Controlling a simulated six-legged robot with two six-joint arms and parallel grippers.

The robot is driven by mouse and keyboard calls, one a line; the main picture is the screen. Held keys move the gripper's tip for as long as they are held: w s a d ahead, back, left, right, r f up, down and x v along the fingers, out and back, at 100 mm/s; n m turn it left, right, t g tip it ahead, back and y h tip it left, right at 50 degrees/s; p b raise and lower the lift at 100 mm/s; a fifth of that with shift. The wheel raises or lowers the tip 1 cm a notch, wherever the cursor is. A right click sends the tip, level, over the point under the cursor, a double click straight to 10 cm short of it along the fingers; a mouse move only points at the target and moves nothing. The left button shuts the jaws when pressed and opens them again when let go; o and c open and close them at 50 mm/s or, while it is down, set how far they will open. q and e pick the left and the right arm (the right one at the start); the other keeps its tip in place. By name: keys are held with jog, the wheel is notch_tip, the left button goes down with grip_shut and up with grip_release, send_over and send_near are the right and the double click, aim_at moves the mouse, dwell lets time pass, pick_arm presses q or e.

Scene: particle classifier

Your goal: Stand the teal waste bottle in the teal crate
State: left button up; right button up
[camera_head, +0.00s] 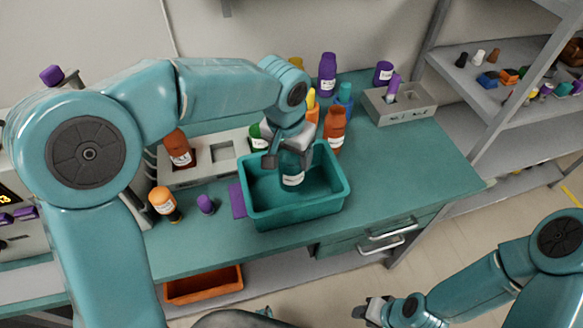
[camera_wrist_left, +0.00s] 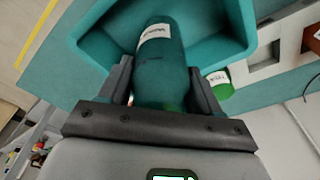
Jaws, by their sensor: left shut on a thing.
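The teal waste bottle (camera_head: 292,168) with a white label is upright inside the outline of the teal crate (camera_head: 330,203) in the head view. My left gripper (camera_head: 287,146) comes from above and is shut on its upper part. In the left wrist view the bottle (camera_wrist_left: 163,72) sits between the two fingers of the gripper (camera_wrist_left: 160,95), with the crate (camera_wrist_left: 225,62) beyond it. I cannot tell whether the bottle's base touches the crate floor. My right gripper (camera_head: 372,308) is at the bottom right, away from the bench; its jaws are too small to judge.
Orange-brown bottles (camera_head: 334,128), purple bottles (camera_head: 327,72) and a green bottle (camera_head: 258,137) stand behind the crate. A grey rack (camera_head: 200,174) is at its left, another grey rack (camera_head: 400,108) at back right. The bench's right part (camera_head: 415,165) is clear.

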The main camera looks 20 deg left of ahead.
aim_at(291, 169)
pick_arm(q)
notch_tip(291, 169, down, 5)
jog(key=shift+w, duration=0.1)
dwell(0.3)
jog(key=shift+f+b, duration=0.15)
jog(key=shift+b, duration=0.15)
jog(key=o, duration=1.3)
jog(key=r, duration=0.4)
jog(key=s+r, duration=0.1)
jog(key=r, duration=0.3)
jog(key=s+r+p, duration=0.1)
jog(key=r, duration=0.3)
jog(key=shift+a+r, duration=0.15)
